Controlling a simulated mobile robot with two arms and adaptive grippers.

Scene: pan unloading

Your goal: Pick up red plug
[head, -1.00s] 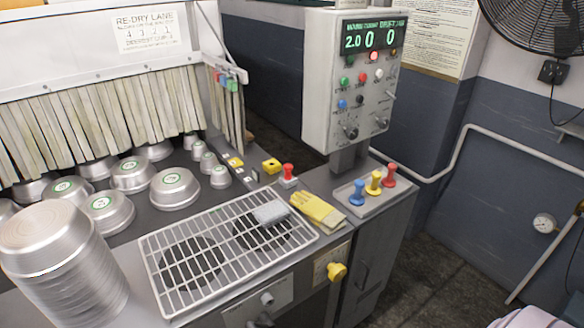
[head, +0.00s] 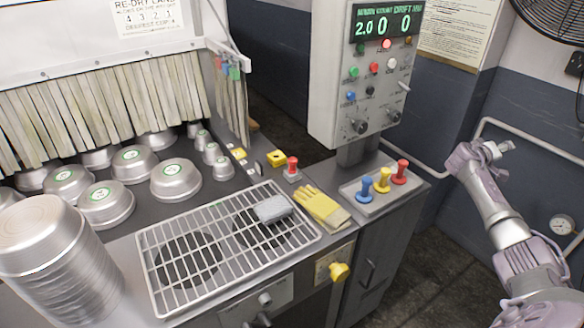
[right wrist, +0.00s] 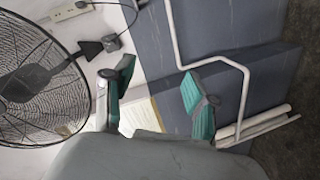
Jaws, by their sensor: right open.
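The red plug (head: 400,172) stands upright at the right end of a small grey tray (head: 368,196), beside a yellow plug (head: 383,179) and a blue plug (head: 367,188). My right gripper (head: 492,150) is up in the air to the right of the tray, clear of the plugs. In the right wrist view its two teal-padded fingers (right wrist: 160,92) are apart with nothing between them. No plug shows in that view. My left gripper is not in view.
A control box (head: 368,75) on a post rises behind the tray. Yellow gloves (head: 322,207), a wire rack (head: 190,285) and a red button (head: 292,166) lie left of it. Metal pans (head: 175,180) fill the far left. A wall pipe (head: 530,134) runs behind my right arm.

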